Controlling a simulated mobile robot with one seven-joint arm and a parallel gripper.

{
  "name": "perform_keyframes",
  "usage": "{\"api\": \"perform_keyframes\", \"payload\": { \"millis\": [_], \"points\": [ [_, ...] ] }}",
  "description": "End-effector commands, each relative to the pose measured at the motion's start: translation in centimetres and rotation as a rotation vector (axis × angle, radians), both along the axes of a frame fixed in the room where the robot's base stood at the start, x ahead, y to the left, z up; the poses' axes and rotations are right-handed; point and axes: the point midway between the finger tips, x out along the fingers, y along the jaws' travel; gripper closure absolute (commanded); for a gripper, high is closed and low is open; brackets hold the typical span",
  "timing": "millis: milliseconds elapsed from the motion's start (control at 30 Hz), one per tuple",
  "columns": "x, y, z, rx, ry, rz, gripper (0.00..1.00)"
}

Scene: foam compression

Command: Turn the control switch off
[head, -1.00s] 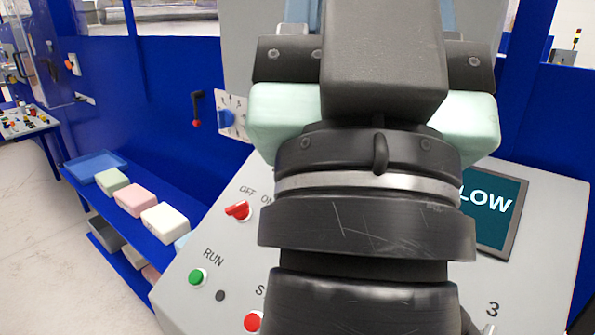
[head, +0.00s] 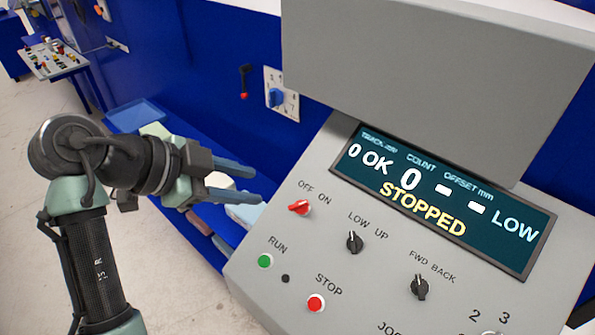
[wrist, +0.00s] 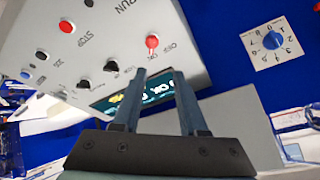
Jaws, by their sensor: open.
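The red control switch (head: 299,208), labelled OFF and ON, is at the upper left of the grey slanted panel (head: 330,255). I cannot tell for sure which label its handle points to. My gripper (head: 257,185) is open and empty, to the left of the switch and slightly higher in the picture, apart from it. In the wrist view the switch (wrist: 152,42) shows just beyond the fingertips of my gripper (wrist: 161,78). The screen (head: 440,200) reads STOPPED.
A green RUN button (head: 265,261), a red STOP button (head: 316,302) and two black knobs (head: 355,241) lie near the switch. A blue dial (head: 276,97) is on the blue wall. Foam blocks (head: 243,213) sit on a blue shelf behind my gripper.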

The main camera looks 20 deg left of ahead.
Motion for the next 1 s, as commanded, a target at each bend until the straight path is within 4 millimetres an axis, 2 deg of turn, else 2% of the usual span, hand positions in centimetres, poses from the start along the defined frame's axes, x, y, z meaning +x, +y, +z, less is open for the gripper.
{"api": "perform_keyframes", "payload": {
  "millis": [67,167,367,700,1000],
  "points": [
    [-1.1,0.5,0.0,-0.004,0.020,-0.039,0.58],
    [-1.3,0.4,-0.5,-0.006,0.027,-0.062,0.58],
    [0.4,-1.1,-2.3,-0.008,0.028,-0.062,0.58],
    [4.5,-4.2,-6.9,-0.005,0.028,-0.060,0.58],
    [6.1,-5.3,-8.8,-0.004,0.025,-0.058,0.58]
  ]
}}
